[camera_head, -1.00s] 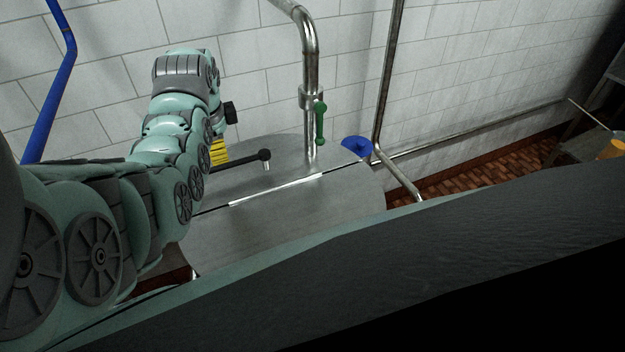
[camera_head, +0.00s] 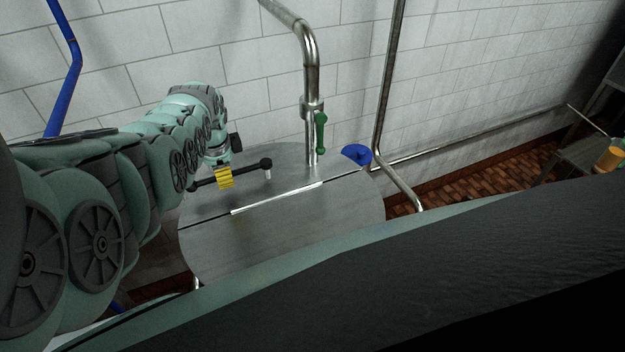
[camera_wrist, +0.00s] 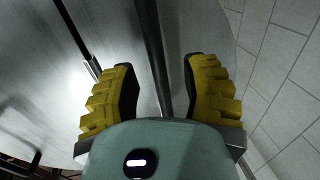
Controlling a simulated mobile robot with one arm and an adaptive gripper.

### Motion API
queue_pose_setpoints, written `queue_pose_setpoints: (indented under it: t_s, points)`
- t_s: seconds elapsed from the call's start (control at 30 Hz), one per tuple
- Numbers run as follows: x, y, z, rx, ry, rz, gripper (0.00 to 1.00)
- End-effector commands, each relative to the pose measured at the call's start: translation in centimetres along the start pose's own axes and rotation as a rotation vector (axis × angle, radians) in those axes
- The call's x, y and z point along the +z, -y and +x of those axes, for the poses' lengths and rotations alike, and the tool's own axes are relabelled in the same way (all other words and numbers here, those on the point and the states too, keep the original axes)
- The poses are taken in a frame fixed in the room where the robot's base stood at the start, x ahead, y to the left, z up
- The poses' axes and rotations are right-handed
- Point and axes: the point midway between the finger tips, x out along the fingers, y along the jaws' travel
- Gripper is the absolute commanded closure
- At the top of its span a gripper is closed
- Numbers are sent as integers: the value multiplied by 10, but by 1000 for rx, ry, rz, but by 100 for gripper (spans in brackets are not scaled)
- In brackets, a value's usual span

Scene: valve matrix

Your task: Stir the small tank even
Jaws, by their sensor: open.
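The small tank (camera_head: 290,225) is a round grey metal vessel with a flat top, seen in the head view. A black bar (camera_head: 247,168) with a round black knob at its right end lies across the far left part of the top, with a short light pin under the knob. My gripper (camera_head: 224,178), with yellow ribbed fingers, is at the bar's middle. In the wrist view the open fingers of my gripper (camera_wrist: 160,85) stand on either side of the black bar (camera_wrist: 152,55), with gaps visible. Whether they touch it elsewhere is hidden.
A steel pipe (camera_head: 309,70) with a green handle (camera_head: 320,132) rises behind the tank. A blue funnel-like part (camera_head: 356,154) and another pipe (camera_head: 383,100) stand to its right. The tiled wall (camera_head: 255,60) is close behind.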

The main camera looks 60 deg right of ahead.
Motion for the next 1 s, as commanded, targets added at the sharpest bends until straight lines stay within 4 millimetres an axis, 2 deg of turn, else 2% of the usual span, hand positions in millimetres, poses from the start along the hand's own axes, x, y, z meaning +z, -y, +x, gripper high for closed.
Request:
queue_pose_setpoints:
  t_s: [0.13, 0.67, 0.7, 1.0]
  points:
    - [-2, -2, 6, 4, 0, 3, 55]
    - [-2, -2, 9, 0, -2, 2, 55]
    - [-2, -2, 9, 1, -2, 2, 51]
    - [-1, -2, 9, 1, -2, 1, 82]
